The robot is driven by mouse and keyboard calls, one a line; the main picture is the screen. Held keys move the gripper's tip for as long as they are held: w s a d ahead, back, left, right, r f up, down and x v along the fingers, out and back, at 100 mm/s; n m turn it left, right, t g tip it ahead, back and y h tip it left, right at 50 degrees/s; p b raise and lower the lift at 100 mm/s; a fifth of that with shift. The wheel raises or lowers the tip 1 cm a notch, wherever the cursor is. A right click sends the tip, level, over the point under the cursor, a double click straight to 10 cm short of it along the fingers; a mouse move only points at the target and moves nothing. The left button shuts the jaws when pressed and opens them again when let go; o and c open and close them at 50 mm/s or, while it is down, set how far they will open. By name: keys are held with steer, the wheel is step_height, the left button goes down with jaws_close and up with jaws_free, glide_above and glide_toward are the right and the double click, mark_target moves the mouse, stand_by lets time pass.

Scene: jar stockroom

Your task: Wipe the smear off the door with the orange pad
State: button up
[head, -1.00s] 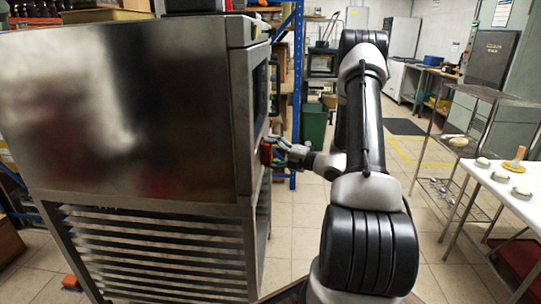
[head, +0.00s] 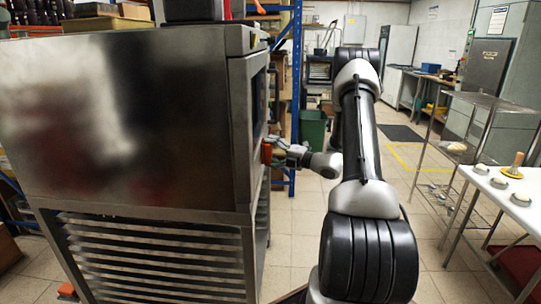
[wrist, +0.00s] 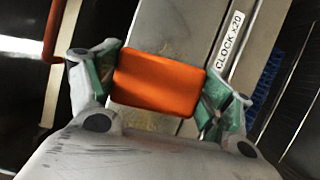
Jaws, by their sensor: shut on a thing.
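My gripper (wrist: 160,84) is shut on the orange pad (wrist: 158,81), with one green-lined finger at each end of it. In the head view my gripper (head: 280,153) is at the right side of the steel cabinet, and a bit of the orange pad (head: 267,153) shows at its tip. The door (head: 259,105) is on that side and is seen almost edge-on. In the wrist view the pad lies over a pale steel surface; I cannot tell whether it touches.
The steel cabinet (head: 140,120) with slatted racks below fills the left. A green bin (head: 312,128) stands behind my gripper. A white table (head: 510,190) with several small items is on the right. A label reading "CLOCK x20" (wrist: 229,40) shows beside the pad.

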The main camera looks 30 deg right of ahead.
steer(key=shift+w+d, duration=1.35)
steer(key=shift+w, duration=0.8)
steer(key=shift+s+a, duration=0.65)
steer(key=shift+s, duration=0.25)
steer(key=shift+s+a, duration=0.65)
steer(key=shift+s, duration=0.25)
steer(key=shift+s+a, duration=0.65)
steer(key=shift+s, duration=0.4)
steer(key=shift+s+a, duration=0.6)
steer(key=shift+s, duration=0.4)
steer(key=shift+s+a, duration=0.65)
steer(key=shift+s, duration=0.4)
steer(key=shift+s+a, duration=0.55)
steer(key=shift+s, duration=0.2)
steer(key=shift+s+a, duration=0.55)
steer(key=shift+s, duration=0.15)
steer(key=shift+s+d, duration=0.55)
steer(key=shift+d, duration=0.3)
steer(key=shift+s+d, duration=0.55)
steer(key=shift+d, duration=0.25)
steer(key=shift+s+d, duration=0.55)
steer(key=shift+d, duration=0.3)
steer(key=shift+s+d, duration=0.45)
steer(key=shift+d, duration=0.2)
steer(key=shift+s+d, duration=0.4)
steer(key=shift+d, duration=0.2)
